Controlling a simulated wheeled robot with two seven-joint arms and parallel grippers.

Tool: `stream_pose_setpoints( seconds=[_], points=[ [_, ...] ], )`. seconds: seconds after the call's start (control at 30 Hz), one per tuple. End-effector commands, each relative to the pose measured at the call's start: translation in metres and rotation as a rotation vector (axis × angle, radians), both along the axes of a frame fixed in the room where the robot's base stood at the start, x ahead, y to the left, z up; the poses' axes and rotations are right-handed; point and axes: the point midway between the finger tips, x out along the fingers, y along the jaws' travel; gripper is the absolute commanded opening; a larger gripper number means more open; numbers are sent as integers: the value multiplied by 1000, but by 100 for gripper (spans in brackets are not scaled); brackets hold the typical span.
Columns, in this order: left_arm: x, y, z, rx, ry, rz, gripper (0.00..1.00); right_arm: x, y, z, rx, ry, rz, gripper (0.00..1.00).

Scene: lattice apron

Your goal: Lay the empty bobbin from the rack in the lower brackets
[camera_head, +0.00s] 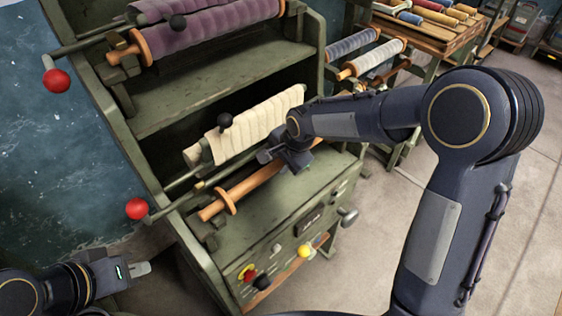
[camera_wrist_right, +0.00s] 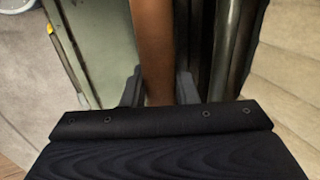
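The empty bobbin, a bare wooden rod with an orange-brown flange (camera_head: 226,200), lies slantwise over the lower shelf of the green machine. Its left end is near a lower bracket (camera_head: 203,232); I cannot tell whether it is seated. Its far end is partly hidden behind my arm. My right gripper (camera_head: 290,163) is at the rod's middle. In the right wrist view the rod (camera_wrist_right: 153,45) runs between both fingers (camera_wrist_right: 159,90), which look closed on it. My left gripper (camera_head: 140,269) is away at the lower left, empty; its finger gap cannot be made out.
A cream cloth roll (camera_head: 250,128) sits just above and behind the bobbin, a purple roll (camera_head: 210,28) higher. Red-knobbed levers (camera_head: 137,209) stick out at the left. The front panel carries a yellow knob (camera_head: 304,250). A rack with rolls (camera_head: 375,60) stands behind my right arm.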

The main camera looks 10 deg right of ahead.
Motion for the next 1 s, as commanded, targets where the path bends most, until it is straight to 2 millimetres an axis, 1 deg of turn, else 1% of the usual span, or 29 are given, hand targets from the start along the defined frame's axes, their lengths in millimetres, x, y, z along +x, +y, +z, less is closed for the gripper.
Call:
stream_pose_setpoints(
  seconds=[0.03,0.2,0.47,0.57,0.67,0.9,1.0],
  points=[
    [0,0,0,0,0,0,0,0,0,1,1,-2,0,29],
    [0,0,0,0,0,0,0,0,0,1,1,-2,0,51],
    [0,0,0,0,0,0,0,0,0,0,-1,1,0,52],
    [0,0,0,0,0,0,0,-1,-1,6,0,-2,0,52],
    [0,0,-1,0,0,0,0,-5,-4,19,1,-5,-1,52],
    [0,0,-3,0,0,0,0,-18,-13,57,2,-5,0,52],
    [0,0,-3,0,0,0,0,-22,-15,67,1,-4,0,52]
  ],
)
